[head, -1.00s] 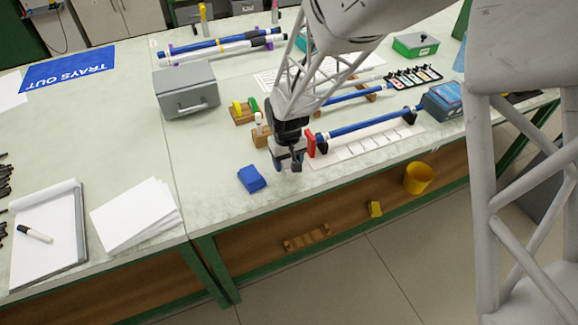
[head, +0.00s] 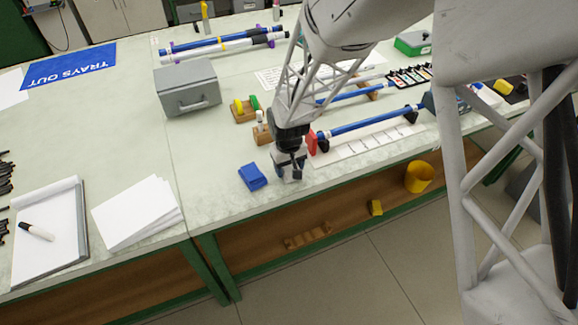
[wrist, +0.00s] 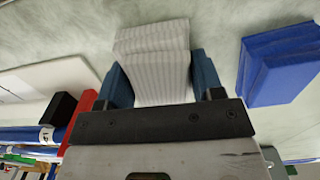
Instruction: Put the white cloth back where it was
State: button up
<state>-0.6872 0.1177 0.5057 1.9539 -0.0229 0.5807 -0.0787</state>
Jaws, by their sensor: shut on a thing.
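The white cloth (wrist: 155,62) is a folded, ribbed pad held between the two blue fingers of my gripper (wrist: 157,82) in the wrist view. Its far end spreads over the pale green bench top; I cannot tell whether it touches the bench. In the head view my gripper (head: 289,172) is low over the front part of the bench, and the cloth is mostly hidden by it. A folded blue cloth (head: 252,177) lies just left of my gripper. It also shows at the right in the wrist view (wrist: 278,65).
A blue rod (head: 365,123) with a red end piece (head: 311,143) rests on black supports over a marked white strip, right of my gripper. The bench's front edge is close.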

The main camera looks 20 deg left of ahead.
jog(key=shift+f, duration=0.45)
jog(key=shift+f, duration=0.15)
jog(key=o, duration=0.9)
jog(key=shift+s+d+f, duration=0.1)
jog(key=shift+f, duration=0.1)
jog(key=shift+c, duration=0.4)
jog(key=shift+r, duration=0.4)
jog(key=shift+c, duration=0.2)
jog(key=shift+o, duration=0.5)
jog(key=shift+r, duration=0.3)
jog(key=r, duration=1.1)
jog(key=shift+a+r, duration=0.1)
jog(key=shift+a, duration=0.1)
jog(key=shift+r, duration=0.5)
